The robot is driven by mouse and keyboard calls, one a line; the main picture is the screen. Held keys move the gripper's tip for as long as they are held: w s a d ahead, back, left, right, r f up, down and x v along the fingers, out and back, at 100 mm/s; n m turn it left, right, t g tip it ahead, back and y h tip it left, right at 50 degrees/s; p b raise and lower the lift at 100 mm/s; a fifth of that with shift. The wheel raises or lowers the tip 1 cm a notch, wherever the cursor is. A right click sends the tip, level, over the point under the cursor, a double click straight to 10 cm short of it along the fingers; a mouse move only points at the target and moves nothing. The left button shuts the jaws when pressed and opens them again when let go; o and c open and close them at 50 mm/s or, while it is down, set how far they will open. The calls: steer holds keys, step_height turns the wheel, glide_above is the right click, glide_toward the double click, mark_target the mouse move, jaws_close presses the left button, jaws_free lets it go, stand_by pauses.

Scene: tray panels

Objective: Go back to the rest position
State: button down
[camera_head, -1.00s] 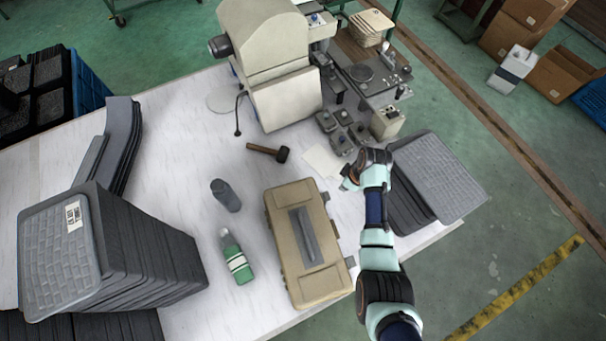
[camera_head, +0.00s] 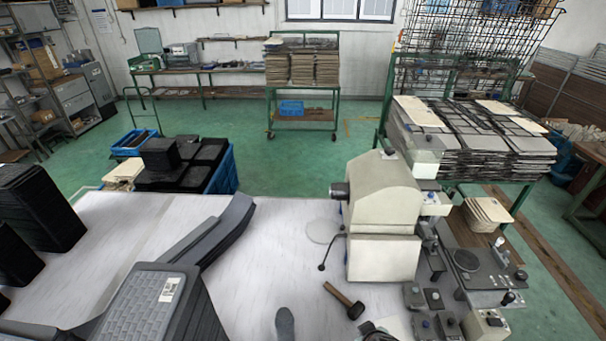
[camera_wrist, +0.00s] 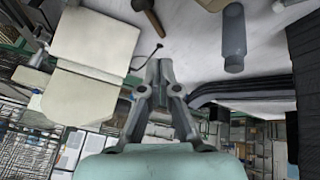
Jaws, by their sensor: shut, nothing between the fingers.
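My gripper (camera_wrist: 160,68) shows in the wrist view with its two fingers together at the tips and nothing between them. It points over the white table, clear of the objects around it. In the head view only a small dark part of my arm's end shows at the bottom edge, right of the hammer; the rest of the arm is out of frame.
The beige machine (camera_head: 384,205) stands on the table (camera_head: 265,235), with the hammer (camera_head: 343,300) and grey bottle (camera_head: 285,325) in front. Grey panels (camera_head: 150,305) are stacked at left. Small control boxes (camera_head: 432,299) sit right. The table's middle is mostly bare.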

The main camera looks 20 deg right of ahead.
steer(key=s+a+r+m+t+p, duration=0.1)
steer(key=s+a+r+t+p, duration=0.1)
steer(key=a+r, duration=0.9)
steer(key=s+a+r+m+t+y+p, duration=0.1)
steer(key=a+r+t, duration=0.4)
steer(key=a+r, duration=0.7)
step_height(320, 180, up, 3)
steer(key=shift+s+r+y+p, duration=0.2)
steer(key=shift+s+y+p, duration=0.1)
steer(key=shift+s+p, duration=0.25)
